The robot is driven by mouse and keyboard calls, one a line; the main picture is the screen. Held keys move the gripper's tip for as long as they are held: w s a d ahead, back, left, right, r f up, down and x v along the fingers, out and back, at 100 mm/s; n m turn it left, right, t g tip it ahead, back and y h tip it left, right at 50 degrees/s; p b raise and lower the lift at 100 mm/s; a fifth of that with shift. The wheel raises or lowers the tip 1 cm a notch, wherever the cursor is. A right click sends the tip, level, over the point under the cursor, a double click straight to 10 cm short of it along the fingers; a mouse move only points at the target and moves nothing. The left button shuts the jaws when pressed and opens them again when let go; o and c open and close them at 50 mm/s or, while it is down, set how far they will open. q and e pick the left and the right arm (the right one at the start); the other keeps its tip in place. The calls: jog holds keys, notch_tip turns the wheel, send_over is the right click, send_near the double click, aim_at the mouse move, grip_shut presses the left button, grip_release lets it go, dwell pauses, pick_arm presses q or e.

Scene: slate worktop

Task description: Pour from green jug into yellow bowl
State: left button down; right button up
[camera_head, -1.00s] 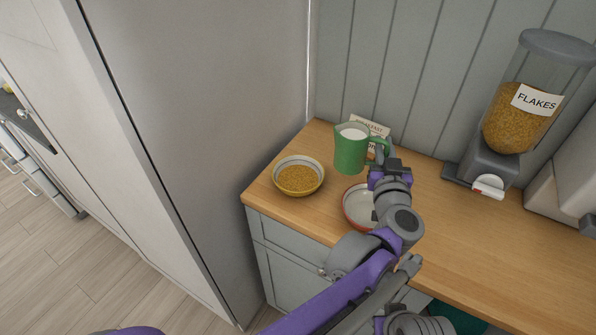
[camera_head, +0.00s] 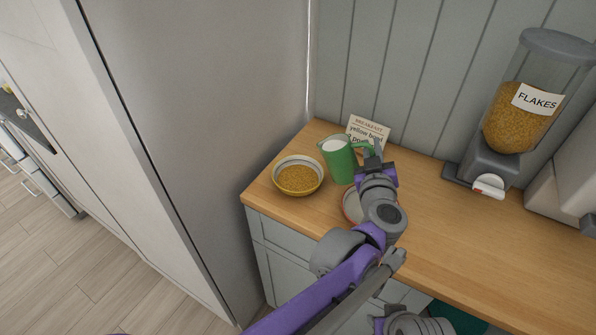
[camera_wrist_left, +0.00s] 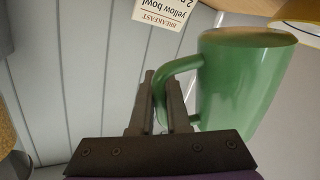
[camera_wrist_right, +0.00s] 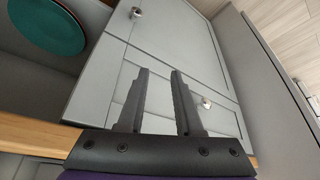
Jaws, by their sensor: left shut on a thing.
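The green jug (camera_head: 341,163) holds something white and is tilted a little to the left, toward the yellow bowl. My left gripper (camera_head: 371,150) is shut on the jug's handle; the left wrist view shows the fingers (camera_wrist_left: 160,98) at the handle beside the jug (camera_wrist_left: 245,80). The yellow bowl (camera_head: 298,192) stands at the worktop's left end, with golden flakes in it. Its yellow side (camera_wrist_left: 300,12) shows at the corner of the left wrist view. My right gripper (camera_wrist_right: 158,100) is open and empty, facing the grey cabinet front.
A red-rimmed bowl (camera_head: 349,208) stands below the jug, partly hidden by my left arm. A breakfast card (camera_head: 368,131) leans at the back wall. A flakes dispenser (camera_head: 500,125) stands at the right. A teal dish (camera_wrist_right: 48,24) sits in an open cabinet space.

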aim_at(357, 144)
pick_arm(q)
jog(key=shift+w+a+f+n, duration=0.2)
jog(key=shift+a+n, duration=0.4)
jog(key=shift+n, duration=0.1)
jog(key=shift+w+a+f+n+g, duration=0.2)
jog(key=shift+a+n+g, duration=0.1)
jog(key=shift+a+n, duration=0.35)
jog(key=shift+w+a+r+n+h+p, duration=0.1)
jog(key=shift+a+r+n+h+p, duration=0.25)
jog(key=shift+n, duration=0.4)
jog(key=shift+r+n+p, duration=0.4)
jog(key=shift+r+p, duration=0.05)
jog(key=shift+p, duration=0.05)
dwell(0.7)
jog(key=shift+f, duration=0.25)
jog(key=s+d+r+m+t+b, duration=0.1)
jog(key=d+m, duration=0.4)
jog(key=m, duration=0.4)
jog(key=shift+s+d+t+y, duration=0.3)
jog(key=shift+s+d+y, duration=0.05)
jog(key=shift+y, duration=0.1)
